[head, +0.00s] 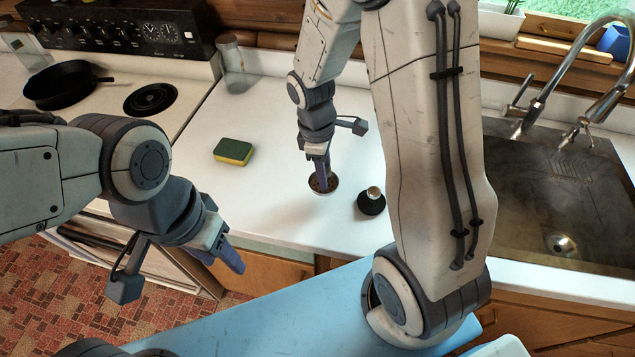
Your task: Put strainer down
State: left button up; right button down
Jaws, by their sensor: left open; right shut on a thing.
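The strainer (331,187) is a small round metal piece with brown bits in it. It is low over the white counter or on it; I cannot tell if it touches. My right gripper (322,174) points down and is shut on the strainer, hiding part of it. My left gripper (228,258) is open and empty in front of the counter's front edge, well left of the strainer and nearer to me.
A black stopper with a silver knob (371,202) stands just right of the strainer. A green and yellow sponge (233,151) lies to the left. The sink (570,205) and faucet are at right, the stove with a black pan (62,84) at left. A glass jar (233,62) stands behind.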

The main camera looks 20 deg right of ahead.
aim_at(317, 182)
jog(key=shift+w+a+f, duration=0.15)
jog(key=shift+a+f, duration=0.3)
jog(key=shift+a, duration=0.25)
jog(key=shift+f+p, duration=0.3)
jog(key=shift+f, duration=1.7)
jog(key=shift+f, duration=0.15)
jog(key=c, duration=0.5)
grip_release()
